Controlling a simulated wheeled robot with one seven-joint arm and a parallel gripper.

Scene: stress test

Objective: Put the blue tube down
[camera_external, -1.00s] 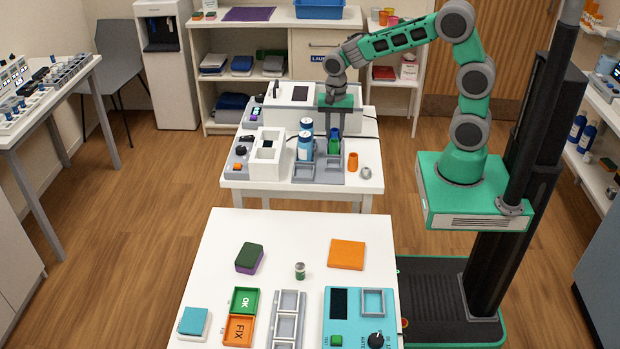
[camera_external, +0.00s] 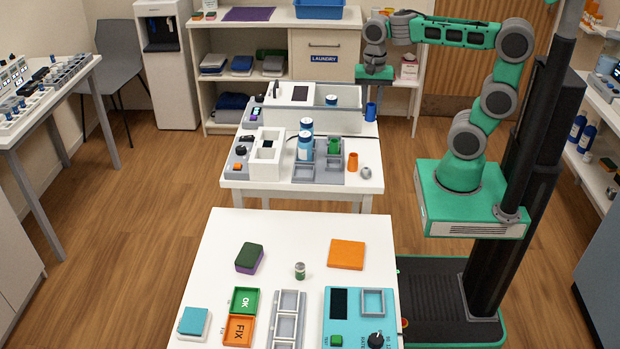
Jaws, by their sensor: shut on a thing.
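The blue tube (camera_external: 370,111) is upright at the back right corner of the far white table (camera_external: 371,141). My gripper (camera_external: 372,88) is directly above it, pointing down and shut on its upper part. The fingers are small and partly hidden at this distance. I cannot tell whether the tube's bottom touches the tabletop or hangs just above it.
A grey tray (camera_external: 330,179) holds blue-and-white cans (camera_external: 306,148) and a green tube (camera_external: 335,146). An orange tube (camera_external: 352,162) and a small grey ring (camera_external: 366,173) stand right of it. A long white machine (camera_external: 345,118) is left of my gripper. The near white table (camera_external: 300,230) has free room.

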